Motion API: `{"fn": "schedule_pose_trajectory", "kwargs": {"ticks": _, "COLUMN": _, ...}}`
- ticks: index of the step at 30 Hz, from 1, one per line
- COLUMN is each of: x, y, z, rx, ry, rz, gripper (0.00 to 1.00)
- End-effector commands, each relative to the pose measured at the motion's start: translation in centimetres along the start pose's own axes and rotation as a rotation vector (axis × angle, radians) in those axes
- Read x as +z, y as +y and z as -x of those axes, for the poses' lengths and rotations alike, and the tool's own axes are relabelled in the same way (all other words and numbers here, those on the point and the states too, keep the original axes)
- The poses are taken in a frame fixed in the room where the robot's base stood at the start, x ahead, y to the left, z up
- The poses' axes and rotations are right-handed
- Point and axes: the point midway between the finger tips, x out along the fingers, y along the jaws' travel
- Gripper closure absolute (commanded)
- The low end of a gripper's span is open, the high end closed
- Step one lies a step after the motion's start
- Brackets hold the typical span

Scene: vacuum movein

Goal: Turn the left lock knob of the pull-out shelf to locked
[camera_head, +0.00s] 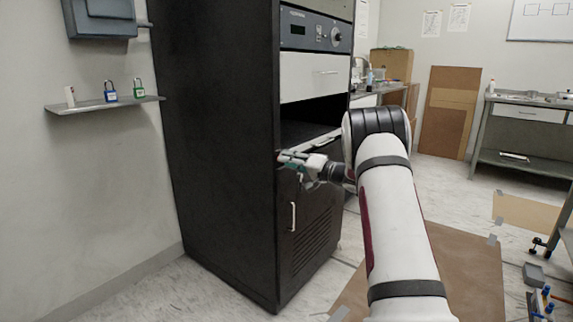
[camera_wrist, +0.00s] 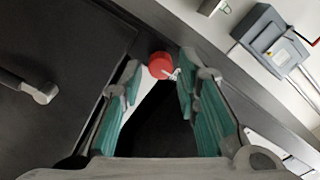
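The lock knob I can see is a small red round knob (camera_wrist: 161,65) in the wrist view, with a small pale pointer-like piece beside it. It sits between and just beyond my gripper's (camera_wrist: 158,80) teal-padded fingertips. The fingers are spread, with a gap around the knob. In the head view my gripper (camera_head: 284,159) is at the front left edge of the black cabinet, and hides the knob there. The pull-out shelf (camera_head: 303,132) lies in the cabinet's dark opening, partly hidden by my arm.
The tall black cabinet (camera_head: 222,150) has a white drawer (camera_head: 312,77) above the opening and a lower door with a handle (camera_head: 293,217). A wall shelf (camera_head: 105,105) at left holds blue and green padlocks. A grey wall box (camera_wrist: 272,40) shows in the wrist view.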

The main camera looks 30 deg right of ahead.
Motion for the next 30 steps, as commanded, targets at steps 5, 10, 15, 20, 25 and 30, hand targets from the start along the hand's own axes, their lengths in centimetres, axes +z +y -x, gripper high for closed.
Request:
{"fn": "schedule_pose_trajectory", "kwargs": {"ticks": 5, "x": 0.0, "y": 0.0, "z": -1.3, "rx": 0.000, "ry": 0.000, "rz": 0.001, "gripper": 0.71}}
{"fn": "schedule_pose_trajectory", "kwargs": {"ticks": 10, "x": 0.0, "y": 0.0, "z": -1.5, "rx": 0.001, "ry": 0.001, "rz": 0.000, "gripper": 0.71}}
{"fn": "schedule_pose_trajectory", "kwargs": {"ticks": 15, "x": 0.0, "y": 0.0, "z": -1.5, "rx": 0.001, "ry": 0.001, "rz": 0.000, "gripper": 0.75}}
{"fn": "schedule_pose_trajectory", "kwargs": {"ticks": 20, "x": 0.0, "y": 0.0, "z": -1.5, "rx": 0.001, "ry": 0.001, "rz": 0.000, "gripper": 1.00}}
{"fn": "schedule_pose_trajectory", "kwargs": {"ticks": 25, "x": 0.0, "y": 0.0, "z": -1.5, "rx": 0.001, "ry": 0.000, "rz": -0.003, "gripper": 1.00}}
{"fn": "schedule_pose_trajectory", "kwargs": {"ticks": 30, "x": -0.1, "y": 0.0, "z": -1.4, "rx": 0.001, "ry": 0.001, "rz": -0.034, "gripper": 1.00}}
